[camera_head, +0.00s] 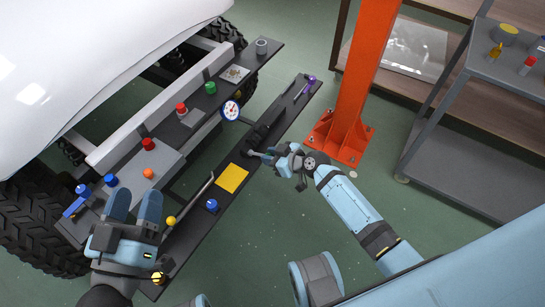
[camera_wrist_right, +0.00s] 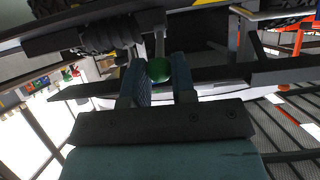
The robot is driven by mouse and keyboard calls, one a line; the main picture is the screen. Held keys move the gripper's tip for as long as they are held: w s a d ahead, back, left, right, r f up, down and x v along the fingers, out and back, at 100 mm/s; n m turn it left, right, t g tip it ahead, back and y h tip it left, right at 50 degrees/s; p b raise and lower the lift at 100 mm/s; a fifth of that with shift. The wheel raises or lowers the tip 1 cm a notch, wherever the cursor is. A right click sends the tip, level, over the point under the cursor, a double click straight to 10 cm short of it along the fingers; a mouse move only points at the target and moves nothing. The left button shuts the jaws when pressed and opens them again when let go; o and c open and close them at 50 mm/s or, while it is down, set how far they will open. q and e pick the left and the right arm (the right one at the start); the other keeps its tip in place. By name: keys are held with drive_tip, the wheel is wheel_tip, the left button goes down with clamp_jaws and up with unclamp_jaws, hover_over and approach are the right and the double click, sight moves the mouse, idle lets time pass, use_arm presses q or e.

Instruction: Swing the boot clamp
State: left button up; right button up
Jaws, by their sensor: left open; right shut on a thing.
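A dark ribbed boot (camera_head: 262,131) lies along the black bar in the head view. It shows at the upper left of the right wrist view (camera_wrist_right: 85,38). In the head view the right gripper (camera_head: 268,155) reaches the bar from the right, and the knob is hidden. My left gripper (camera_head: 134,204) is open and empty above the bar's near left part.
The black bar (camera_head: 190,230) carries a yellow plate (camera_head: 232,178), a blue knob (camera_head: 212,205) and a purple part (camera_head: 309,80). A round gauge (camera_head: 230,110) stands close by.

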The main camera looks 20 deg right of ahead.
drive_tip(key=shift+w+a+r, duration=0.1)
drive_tip(key=shift+w+r, duration=0.05)
drive_tip(key=shift+r, duration=0.25)
drive_tip(key=shift+w+a+r+p, duration=0.2)
drive_tip(key=shift+w+r+p, duration=0.05)
drive_tip(key=shift+r+p, duration=0.15)
drive_tip(key=shift+w+a+r+p, duration=0.15)
drive_tip(key=shift+w+r+p, duration=0.1)
drive_tip(key=shift+r, duration=0.15)
drive_tip(key=shift+a, duration=0.1)
drive_tip(key=shift+w+r, duration=0.1)
drive_tip(key=shift+r, duration=0.05)
drive_tip(key=shift+w+a+r+p, duration=0.4)
drive_tip(key=shift+w+r+p, duration=0.05)
drive_tip(key=shift+w+r, duration=0.1)
drive_tip(key=shift+w+a, duration=0.1)
drive_tip(key=shift+a, duration=0.05)
drive_tip(key=shift+r, duration=0.1)
